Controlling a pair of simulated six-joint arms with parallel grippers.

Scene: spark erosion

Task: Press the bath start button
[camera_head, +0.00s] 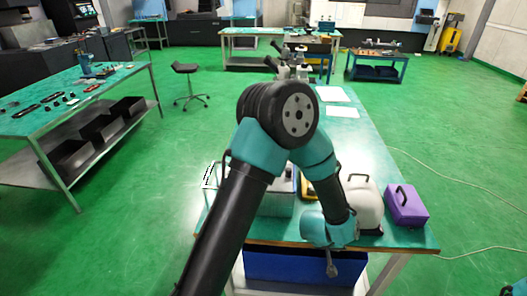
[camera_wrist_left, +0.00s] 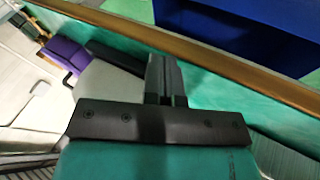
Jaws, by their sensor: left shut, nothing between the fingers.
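My left arm crosses the middle of the head view. Its gripper (camera_head: 332,268) points down at the front edge of the near table, and its shut, empty fingers also show in the left wrist view (camera_wrist_left: 165,78). A grey metal box (camera_head: 279,207), perhaps the bath, stands on the table left of the gripper, partly hidden behind my arm. I cannot make out a start button in either view. A beige rounded case (camera_head: 364,205) with a black handle stands right of my wrist. It also shows beside the gripper in the left wrist view (camera_wrist_left: 103,88). My right gripper is not in view.
A purple box (camera_head: 407,206) with a black handle stands at the table's right end. A blue bin (camera_head: 300,267) sits below the table's wooden front edge (camera_wrist_left: 215,62). White sheets (camera_head: 333,94) and a microscope-like device (camera_head: 290,65) are farther back. The table's right middle is clear.

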